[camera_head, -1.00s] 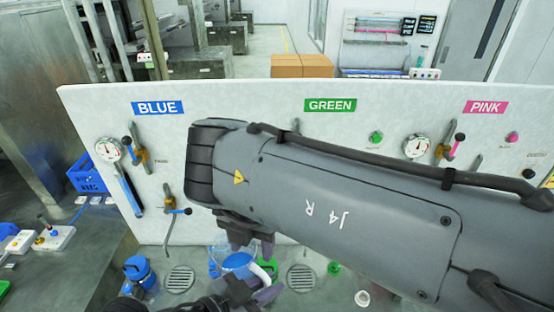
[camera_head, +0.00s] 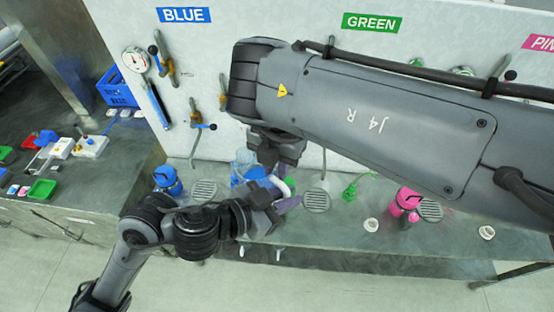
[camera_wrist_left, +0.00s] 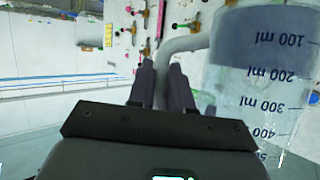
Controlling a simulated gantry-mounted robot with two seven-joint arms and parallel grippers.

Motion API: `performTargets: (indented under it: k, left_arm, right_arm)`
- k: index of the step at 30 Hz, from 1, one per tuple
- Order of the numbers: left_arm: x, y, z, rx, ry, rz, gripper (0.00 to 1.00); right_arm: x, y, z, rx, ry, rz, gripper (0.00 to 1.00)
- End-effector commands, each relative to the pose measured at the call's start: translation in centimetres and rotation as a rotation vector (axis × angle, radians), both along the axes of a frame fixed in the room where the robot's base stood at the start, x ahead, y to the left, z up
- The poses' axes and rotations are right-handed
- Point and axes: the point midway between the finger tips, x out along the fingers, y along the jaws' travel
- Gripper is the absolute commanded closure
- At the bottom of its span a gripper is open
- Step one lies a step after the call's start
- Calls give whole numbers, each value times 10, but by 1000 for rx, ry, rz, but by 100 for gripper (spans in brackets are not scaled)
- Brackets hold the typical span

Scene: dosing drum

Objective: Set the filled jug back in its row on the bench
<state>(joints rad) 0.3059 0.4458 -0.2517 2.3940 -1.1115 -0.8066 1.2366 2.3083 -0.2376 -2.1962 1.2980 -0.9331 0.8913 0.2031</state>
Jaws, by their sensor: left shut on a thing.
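A clear jug with black millilitre marks (camera_wrist_left: 262,75) fills the right of the left wrist view. Its pale curved handle (camera_wrist_left: 183,44) runs to the fingers of my left gripper (camera_wrist_left: 162,75), which are shut on it. In the head view my left gripper (camera_head: 275,193) is low in front of the panel, by the white handle (camera_head: 287,186) and a blue round surface (camera_head: 248,174), apparently the jug's. My right gripper (camera_head: 274,158) hangs just above and behind it, and its fingers are partly hidden. I cannot tell whether the jug's base touches the bench.
The bench (camera_head: 335,232) has round drain grates (camera_head: 316,200). A blue-capped container (camera_head: 167,180) stands left and a pink one (camera_head: 406,201) right. A white ring (camera_head: 371,225) lies near the front edge. The panel with valves and gauges (camera_head: 135,60) rises behind. My right arm covers much of the view.

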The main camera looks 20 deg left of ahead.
Motion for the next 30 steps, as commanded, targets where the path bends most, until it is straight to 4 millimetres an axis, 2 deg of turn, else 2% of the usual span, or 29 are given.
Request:
performTargets:
  k: [3,12,13,18,26,30]
  left_arm:
    - [0,-1,1,-2,-1,-3,100]
    - [1,0,0,-2,0,1,100]
    - [1,0,1,-2,0,1,79]
    - [1,0,0,-3,1,2,53]
    - [1,0,0,-6,4,4,51]
    - [0,0,-7,-65,59,39,51]
  right_arm:
    - [-3,3,0,4,5,8,100]
    - [-5,4,-1,4,9,9,100]
    - [-4,4,0,4,9,9,100]
    - [-5,4,0,3,11,11,100]
    - [-6,4,-1,3,13,13,100]
    - [-6,4,-1,3,13,13,100]
